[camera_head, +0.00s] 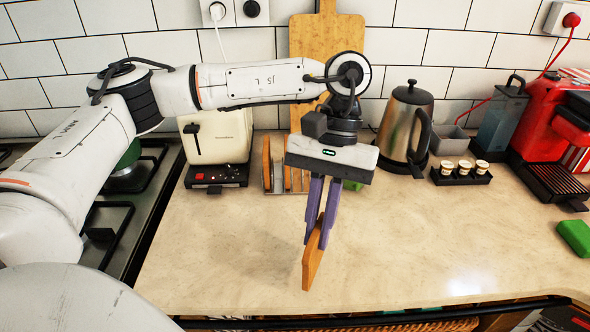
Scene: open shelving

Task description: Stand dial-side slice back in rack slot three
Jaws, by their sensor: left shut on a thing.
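My left gripper (322,236) hangs over the front half of the worktop, its purple fingers pointing down. It is shut on a brown bread slice (312,264), held on edge and slightly tilted. I cannot tell whether the slice's lower edge touches the worktop. A small rack (268,184) stands behind, right of the cream toaster (216,134), and holds upright brown slices (266,160). My gripper's body hides the rack's right part, so I cannot tell which slots are filled. My right gripper is not in view.
A steel kettle (404,125), a tray of small cups (460,173) and a red coffee machine (550,120) stand at the back right. A wooden board (310,38) leans on the wall. A hob (135,195) is at left. The worktop (230,250) is clear in front.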

